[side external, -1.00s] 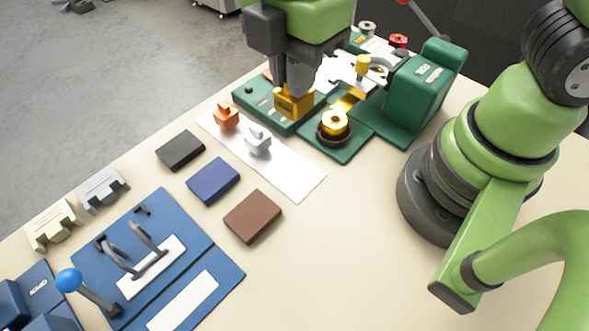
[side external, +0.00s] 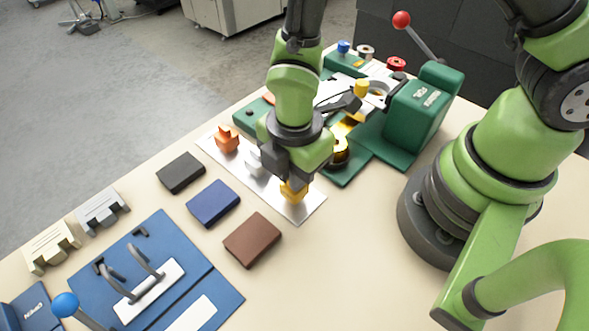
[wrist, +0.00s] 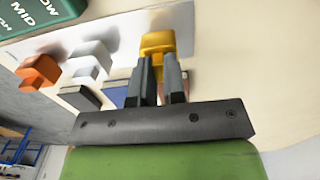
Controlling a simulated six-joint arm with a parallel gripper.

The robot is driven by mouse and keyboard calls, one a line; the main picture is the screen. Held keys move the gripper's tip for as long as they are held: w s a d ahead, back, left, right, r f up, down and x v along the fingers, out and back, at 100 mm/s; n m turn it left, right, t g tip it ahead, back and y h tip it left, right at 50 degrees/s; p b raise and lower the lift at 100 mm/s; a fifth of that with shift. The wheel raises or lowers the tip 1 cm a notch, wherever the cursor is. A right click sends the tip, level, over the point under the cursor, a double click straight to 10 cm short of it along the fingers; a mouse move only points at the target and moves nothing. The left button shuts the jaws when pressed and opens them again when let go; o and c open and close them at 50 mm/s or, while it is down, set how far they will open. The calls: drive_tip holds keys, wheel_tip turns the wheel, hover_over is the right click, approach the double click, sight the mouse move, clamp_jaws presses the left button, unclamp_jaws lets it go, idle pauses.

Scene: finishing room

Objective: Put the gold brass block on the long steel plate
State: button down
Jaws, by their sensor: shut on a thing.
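The gold brass block (side external: 293,191) is between the fingers of my gripper (side external: 290,181), which is shut on it. In the side view it is at the near right end of the long steel plate (side external: 311,203); I cannot tell whether it touches the plate. An orange copper-coloured block (side external: 227,140) and a silver block (side external: 253,163) stand on the same plate, farther left. In the wrist view the gold block (wrist: 158,43) shows beyond my fingertips (wrist: 162,62), with the silver block (wrist: 88,58) and orange block (wrist: 38,72) to its left. My wrist hides part of the plate.
Black (side external: 181,172), blue (side external: 213,203) and brown (side external: 252,240) pads lie in front of the plate. A green machine (side external: 420,115) with a red-knobbed lever stands behind it. A blue fixture (side external: 150,270) is at front left. The table right of the brown pad is clear.

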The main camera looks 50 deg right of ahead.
drive_tip(key=shift+f, duration=0.15)
drive_tip(key=c, duration=1.6)
unclamp_jaws()
drive_tip(key=shift+f, duration=0.15)
drive_tip(key=o, duration=0.4)
wheel_tip(320, 180, up, 12)
drive_tip(key=shift+s+d+r+m+t+y, duration=0.35)
drive_tip(key=shift+s+d+r+m+t, duration=0.9)
drive_tip(key=shift+d+r+m, duration=1.7)
drive_tip(key=shift+s+d+r+m+t+y, duration=0.5)
drive_tip(key=shift+s+r+m+t, duration=1.2)
drive_tip(key=shift+m, duration=2.75)
drive_tip(key=shift+s+d+r+m+t+y, duration=0.15)
drive_tip(key=shift+s+d+r+m+t, duration=0.65)
drive_tip(key=shift+d+r+m, duration=1.85)
